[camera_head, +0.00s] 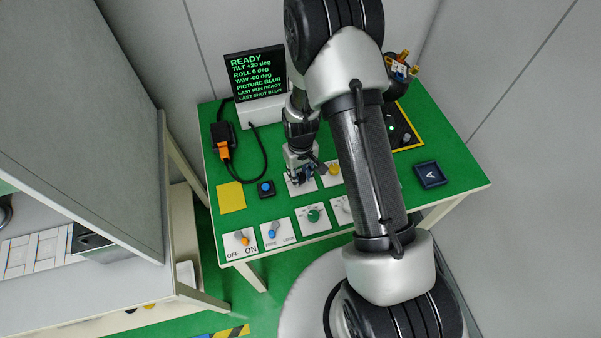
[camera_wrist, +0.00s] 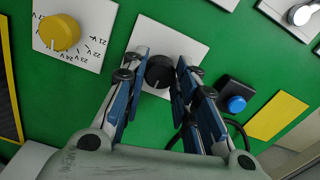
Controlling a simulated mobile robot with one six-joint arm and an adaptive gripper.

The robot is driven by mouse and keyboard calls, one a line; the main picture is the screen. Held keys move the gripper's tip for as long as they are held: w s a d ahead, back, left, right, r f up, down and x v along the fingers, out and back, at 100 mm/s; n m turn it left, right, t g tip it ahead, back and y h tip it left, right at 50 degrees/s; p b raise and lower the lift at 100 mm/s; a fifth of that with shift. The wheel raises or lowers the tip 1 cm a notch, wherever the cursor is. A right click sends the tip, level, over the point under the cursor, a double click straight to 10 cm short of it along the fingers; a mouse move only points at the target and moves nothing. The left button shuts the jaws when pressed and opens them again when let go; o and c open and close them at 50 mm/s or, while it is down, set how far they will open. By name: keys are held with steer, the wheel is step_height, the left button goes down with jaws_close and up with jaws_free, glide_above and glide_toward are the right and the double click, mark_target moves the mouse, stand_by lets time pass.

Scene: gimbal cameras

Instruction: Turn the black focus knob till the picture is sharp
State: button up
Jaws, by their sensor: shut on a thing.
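The black focus knob (camera_wrist: 159,72) sits on a white plate (camera_wrist: 190,43) on the green table. My gripper (camera_wrist: 160,77) is over it in the wrist view, with blue-padded fingers on both sides of the knob, shut on it. In the head view my gripper (camera_head: 300,174) points down at the white plate and hides the knob. The black screen (camera_head: 257,76) stands at the back and reads READY, TILT +20 deg, ROLL 0 deg, YAW -60 deg, PICTURE BLUR, LAST RUN READY, LAST SHOT BLUR.
A yellow knob (camera_wrist: 60,33) with a voltage scale is beside the focus plate. A blue button (camera_wrist: 236,104) and a yellow square (camera_wrist: 277,116) are on the other side. A black cable (camera_head: 262,160) loops at left.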

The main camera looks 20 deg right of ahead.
mark_target(301, 176)
steer(key=shift+c, duration=0.4)
steer(key=shift+n, duration=0.4)
steer(key=shift+n+b, duration=0.3)
steer(key=shift+n, duration=2.1)
steer(key=o, duration=1.1)
step_height(301, 176, up, 12)
steer(key=shift+r, duration=0.1)
